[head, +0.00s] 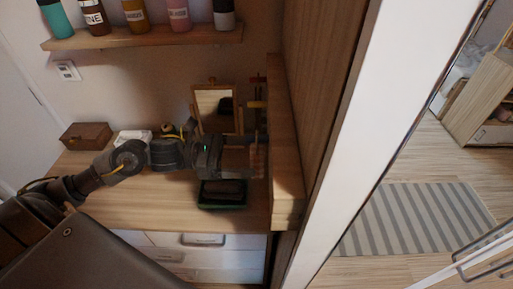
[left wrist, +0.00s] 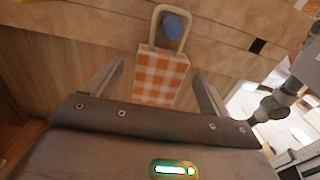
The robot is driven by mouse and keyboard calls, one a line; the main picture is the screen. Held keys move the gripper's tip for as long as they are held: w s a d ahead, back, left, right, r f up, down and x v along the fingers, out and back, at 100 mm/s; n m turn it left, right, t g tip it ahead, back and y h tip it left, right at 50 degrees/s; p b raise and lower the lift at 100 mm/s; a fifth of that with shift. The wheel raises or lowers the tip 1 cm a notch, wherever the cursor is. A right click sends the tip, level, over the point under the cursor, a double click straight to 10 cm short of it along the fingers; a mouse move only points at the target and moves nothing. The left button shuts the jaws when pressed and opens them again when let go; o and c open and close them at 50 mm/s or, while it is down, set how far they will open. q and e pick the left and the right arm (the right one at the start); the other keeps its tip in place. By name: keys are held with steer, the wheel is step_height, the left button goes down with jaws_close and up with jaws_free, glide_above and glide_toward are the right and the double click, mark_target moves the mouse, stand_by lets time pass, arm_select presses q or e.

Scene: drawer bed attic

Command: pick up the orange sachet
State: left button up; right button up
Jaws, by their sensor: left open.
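The orange sachet (left wrist: 160,75) is a small orange-and-white checked bag with a cream loop handle. In the left wrist view it hangs by the loop from a blue peg (left wrist: 172,26) on a wooden surface. My left gripper (left wrist: 159,70) is open, with one finger on each side of the sachet's picture position; whether they touch it I cannot tell. In the head view my left gripper (head: 258,156) reaches over the wooden dresser top towards the wooden side panel. The sachet cannot be made out there. My right gripper is not in view.
A dark tray with a green rim (head: 222,207) lies below the gripper on the dresser top (head: 120,190). A framed mirror (head: 217,108) stands behind, and a brown box (head: 86,135) is at left. A shelf (head: 150,39) with several bottles is above. The wooden panel (head: 287,165) bounds the right.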

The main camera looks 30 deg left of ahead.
arm_select(q)
steer(key=shift+x, duration=1.05)
steer(key=shift+a, duration=0.1)
steer(key=c, duration=1.1)
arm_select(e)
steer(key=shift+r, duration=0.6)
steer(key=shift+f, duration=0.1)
